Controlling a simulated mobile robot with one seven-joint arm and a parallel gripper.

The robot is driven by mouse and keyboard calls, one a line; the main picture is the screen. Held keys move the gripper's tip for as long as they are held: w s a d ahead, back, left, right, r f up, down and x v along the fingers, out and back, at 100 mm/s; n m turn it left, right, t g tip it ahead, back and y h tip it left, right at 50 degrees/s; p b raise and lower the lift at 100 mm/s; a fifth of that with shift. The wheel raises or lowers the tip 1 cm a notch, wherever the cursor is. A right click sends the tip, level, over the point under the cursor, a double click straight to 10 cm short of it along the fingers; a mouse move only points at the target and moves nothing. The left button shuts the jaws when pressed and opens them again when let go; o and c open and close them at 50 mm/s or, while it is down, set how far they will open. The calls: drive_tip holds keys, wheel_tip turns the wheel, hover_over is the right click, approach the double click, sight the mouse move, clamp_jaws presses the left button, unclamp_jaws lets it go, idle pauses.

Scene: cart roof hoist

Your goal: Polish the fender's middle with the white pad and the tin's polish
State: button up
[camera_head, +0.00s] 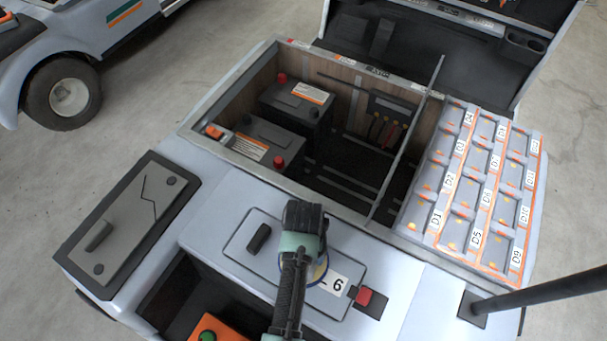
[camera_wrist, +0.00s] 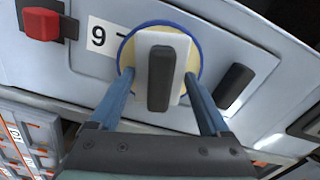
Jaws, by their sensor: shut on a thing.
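My gripper (camera_wrist: 160,75) is shut on the white pad (camera_wrist: 142,62), a pale block with a dark upright grip on top. Directly behind the pad in the wrist view is a round, blue-rimmed tin (camera_wrist: 196,50) with cream-yellow polish inside. The tin also shows in the head view (camera_head: 321,276), mostly hidden by my gripper (camera_head: 306,262). I cannot tell whether the pad touches the polish. The tin is over a pale grey-blue body panel (camera_head: 230,215) of the cart. Which stretch of bodywork is the fender's middle is unclear.
A red knob (camera_head: 364,296) and number plate (camera_head: 334,283) lie right of the tin, a black handle (camera_head: 259,238) left. An open bay with batteries (camera_head: 297,100) is behind. Numbered trays (camera_head: 480,190) stand right. A dark bar (camera_head: 545,290) crosses the lower right.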

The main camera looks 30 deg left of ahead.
drive_tip(key=shift+s, duration=0.1)
wheel_tip(320, 180, up, 7)
drive_tip(key=p, duration=0.8)
idle(0.8)
